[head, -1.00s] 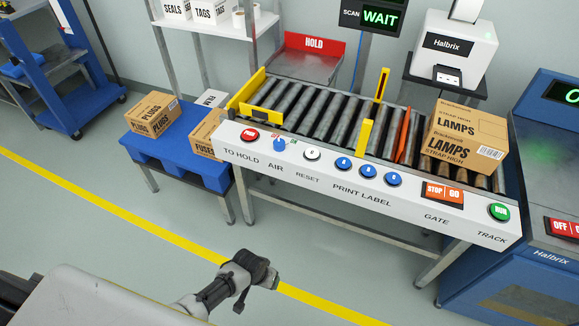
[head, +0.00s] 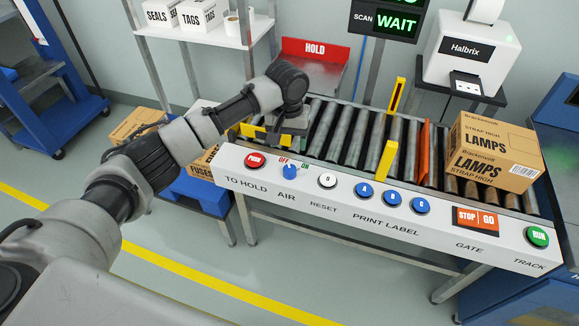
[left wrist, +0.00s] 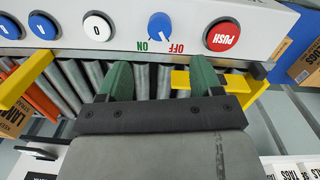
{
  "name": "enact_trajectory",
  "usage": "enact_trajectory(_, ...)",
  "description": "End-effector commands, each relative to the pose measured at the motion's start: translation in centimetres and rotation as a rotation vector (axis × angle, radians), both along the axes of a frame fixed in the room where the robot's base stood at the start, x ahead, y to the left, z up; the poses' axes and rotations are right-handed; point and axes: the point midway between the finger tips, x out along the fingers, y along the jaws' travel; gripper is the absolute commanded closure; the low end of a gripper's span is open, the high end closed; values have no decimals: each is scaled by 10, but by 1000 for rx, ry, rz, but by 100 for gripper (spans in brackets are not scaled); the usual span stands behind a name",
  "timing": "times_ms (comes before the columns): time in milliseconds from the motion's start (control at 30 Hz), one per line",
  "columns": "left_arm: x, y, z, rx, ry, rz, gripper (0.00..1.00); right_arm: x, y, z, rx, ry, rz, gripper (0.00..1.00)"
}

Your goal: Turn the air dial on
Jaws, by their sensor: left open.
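The air dial is a small blue knob (head: 290,172) on the white front panel (head: 340,196), between the red push button (head: 256,160) and the white reset button (head: 327,181). The dial also shows in the left wrist view (left wrist: 160,26). My left gripper (left wrist: 162,75) has two green fingers, apart and empty, over the rollers just behind the dial and not touching it. In the head view the left gripper (head: 290,124) hangs pointing down. My right gripper is not seen.
A yellow stop (left wrist: 215,82) stands close to my left fingers. A lamps carton (head: 492,150) rests at the right of the roller conveyor (head: 350,135). More buttons line the panel on the right. A red hold sign (head: 315,50) stands behind.

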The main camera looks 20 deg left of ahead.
Motion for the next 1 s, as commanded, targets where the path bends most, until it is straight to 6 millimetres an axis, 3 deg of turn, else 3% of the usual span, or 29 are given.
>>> enact_trajectory(533, 0, -2, -90, 0, 0, 1, 35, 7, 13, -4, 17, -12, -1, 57)
enact_trajectory(700, 0, -2, -103, 0, 0, 0, 35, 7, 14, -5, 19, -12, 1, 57)
enact_trajectory(1000, 0, -2, -105, 0, -1, 0, 35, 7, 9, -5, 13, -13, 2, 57)
